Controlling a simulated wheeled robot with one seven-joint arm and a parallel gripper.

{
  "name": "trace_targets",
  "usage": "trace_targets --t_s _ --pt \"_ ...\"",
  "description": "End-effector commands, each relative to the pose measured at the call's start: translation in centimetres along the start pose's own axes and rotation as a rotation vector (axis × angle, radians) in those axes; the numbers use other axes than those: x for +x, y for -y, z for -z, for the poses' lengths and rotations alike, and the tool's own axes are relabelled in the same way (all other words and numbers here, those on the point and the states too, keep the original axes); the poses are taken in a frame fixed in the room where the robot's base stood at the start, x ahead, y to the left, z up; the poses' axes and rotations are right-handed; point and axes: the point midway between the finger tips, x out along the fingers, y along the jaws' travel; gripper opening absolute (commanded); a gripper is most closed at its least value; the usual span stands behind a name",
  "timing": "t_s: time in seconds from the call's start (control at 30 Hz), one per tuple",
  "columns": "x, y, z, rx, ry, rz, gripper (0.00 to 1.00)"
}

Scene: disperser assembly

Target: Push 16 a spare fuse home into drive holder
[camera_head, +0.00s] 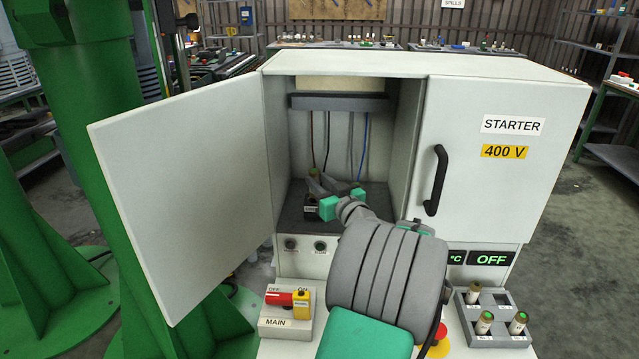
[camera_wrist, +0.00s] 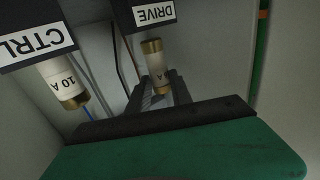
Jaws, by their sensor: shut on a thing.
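My gripper (camera_head: 318,186) reaches into the open cabinet, over the dark fuse block (camera_head: 372,205) on its floor. In the wrist view its two dark fingers (camera_wrist: 160,90) close around the brass end of a fuse (camera_wrist: 155,57). This fuse has a pale body and lines up with the drive holder (camera_wrist: 122,13), whose label reads DRIVE. How deep it sits in the holder is hard to tell. Beside it, a fuse marked 10 A (camera_wrist: 60,80) stands in the holder labelled CTRL (camera_wrist: 45,52). The gripper hides much of the holders in the head view.
The left cabinet door (camera_head: 185,200) stands open; the right door (camera_head: 500,190) is closed, with a black handle (camera_head: 436,180). A grey tray (camera_head: 500,341) with several fuses stands at front right. A red and yellow MAIN switch (camera_head: 290,298) is at front left. Wires hang behind the holders.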

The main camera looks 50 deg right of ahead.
Motion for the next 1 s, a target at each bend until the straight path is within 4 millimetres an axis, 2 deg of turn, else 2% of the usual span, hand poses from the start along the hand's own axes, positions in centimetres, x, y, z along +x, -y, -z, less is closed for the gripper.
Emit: trace_targets --t_s 0.67,1.0 --pt "0.01 -0.02 0.02 0.0 -0.001 0.0 0.0" --pt "0.0 -0.03 -0.67 -0.001 -0.001 0.0 0.0"
